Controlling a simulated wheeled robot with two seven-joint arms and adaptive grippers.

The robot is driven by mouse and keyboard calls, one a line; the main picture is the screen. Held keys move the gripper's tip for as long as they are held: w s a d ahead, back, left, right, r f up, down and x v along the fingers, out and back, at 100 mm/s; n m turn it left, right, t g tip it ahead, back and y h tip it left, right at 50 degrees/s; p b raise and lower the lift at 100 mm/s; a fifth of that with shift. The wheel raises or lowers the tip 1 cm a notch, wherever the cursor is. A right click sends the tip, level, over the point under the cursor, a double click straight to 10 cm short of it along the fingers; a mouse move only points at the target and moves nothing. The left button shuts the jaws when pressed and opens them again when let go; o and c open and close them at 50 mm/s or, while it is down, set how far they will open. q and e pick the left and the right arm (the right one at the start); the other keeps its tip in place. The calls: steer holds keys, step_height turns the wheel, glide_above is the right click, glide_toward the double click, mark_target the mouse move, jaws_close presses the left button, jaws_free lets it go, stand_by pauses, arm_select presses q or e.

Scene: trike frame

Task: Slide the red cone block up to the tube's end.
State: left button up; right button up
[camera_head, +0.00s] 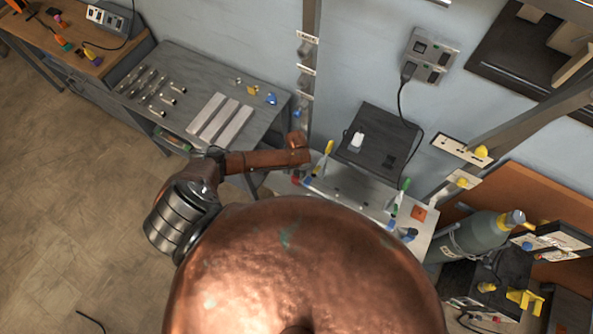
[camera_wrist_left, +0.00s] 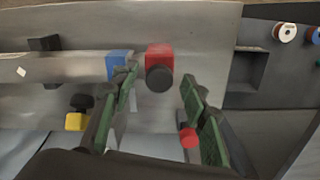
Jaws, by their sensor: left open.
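The red cone block (camera_wrist_left: 159,54) sits on the grey fixture plate in the left wrist view, with a dark round knob on its near side. The grey tube (camera_wrist_left: 50,68) comes in from the left and ends at a blue block (camera_wrist_left: 119,65). A gap separates the blue block from the red block. My left gripper (camera_wrist_left: 160,80) is open, its green-padded fingers on either side of the red block's knob, apart from it. In the head view my left gripper (camera_head: 299,163) is at the left end of the fixture table. My right gripper is not in view.
A yellow clamp piece (camera_wrist_left: 76,121) and a red knob (camera_wrist_left: 188,138) are close to my fingers. Spools (camera_wrist_left: 285,32) lie at the upper right. In the head view, the grey workbench (camera_head: 180,75) stands left, and a gas cylinder (camera_head: 478,236) stands right.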

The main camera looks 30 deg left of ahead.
arm_select(q)
step_height(320, 180, up, 12)
stand_by(0.6)
stand_by(0.5)
